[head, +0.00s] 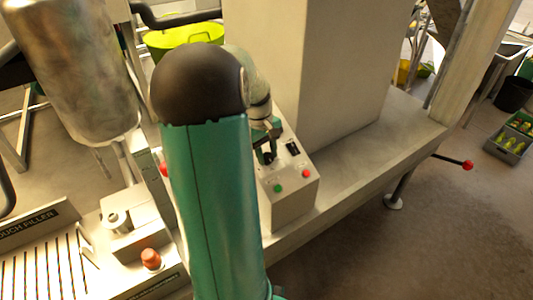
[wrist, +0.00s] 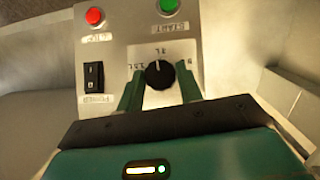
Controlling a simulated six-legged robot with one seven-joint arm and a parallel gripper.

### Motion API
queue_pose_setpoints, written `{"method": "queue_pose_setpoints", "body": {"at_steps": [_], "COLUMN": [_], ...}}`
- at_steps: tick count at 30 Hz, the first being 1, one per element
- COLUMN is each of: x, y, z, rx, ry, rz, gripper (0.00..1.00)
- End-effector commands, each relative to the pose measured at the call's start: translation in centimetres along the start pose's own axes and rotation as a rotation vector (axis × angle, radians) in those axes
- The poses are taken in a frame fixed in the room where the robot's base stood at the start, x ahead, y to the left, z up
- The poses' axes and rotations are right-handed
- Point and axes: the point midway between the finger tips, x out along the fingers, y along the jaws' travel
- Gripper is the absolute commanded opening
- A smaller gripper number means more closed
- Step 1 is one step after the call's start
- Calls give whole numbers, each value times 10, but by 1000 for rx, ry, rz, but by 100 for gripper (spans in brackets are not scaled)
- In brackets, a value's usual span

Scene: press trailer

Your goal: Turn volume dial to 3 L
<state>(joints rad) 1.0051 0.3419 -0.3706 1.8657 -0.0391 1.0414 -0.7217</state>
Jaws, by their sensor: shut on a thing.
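The volume dial (wrist: 159,75) is a round black knob on a pale control panel (wrist: 125,62), seen face-on in the wrist view. A light mark on it points up in that view, towards the middle one of the small labels around it. The labels appear turned over and are too blurred to read surely. My gripper (wrist: 159,88) has one green finger on each side of the dial and is shut on it.
A red button (wrist: 95,17), a green button (wrist: 168,6) and a black rocker switch (wrist: 94,76) share the panel, close to my fingers. A pouch filler (head: 40,228) with a metal cylinder (head: 75,70) stands left. Open floor (head: 440,240) lies right.

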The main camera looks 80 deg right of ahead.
Motion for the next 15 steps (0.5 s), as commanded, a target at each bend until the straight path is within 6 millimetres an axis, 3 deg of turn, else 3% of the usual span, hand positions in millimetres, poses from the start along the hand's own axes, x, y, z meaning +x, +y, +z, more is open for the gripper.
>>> {"method": "queue_pose_setpoints", "body": {"at_steps": [15], "x": [-1], "y": [0], "z": [-3], "rx": [95], "ry": [7], "rz": [-74], "gripper": [13]}}
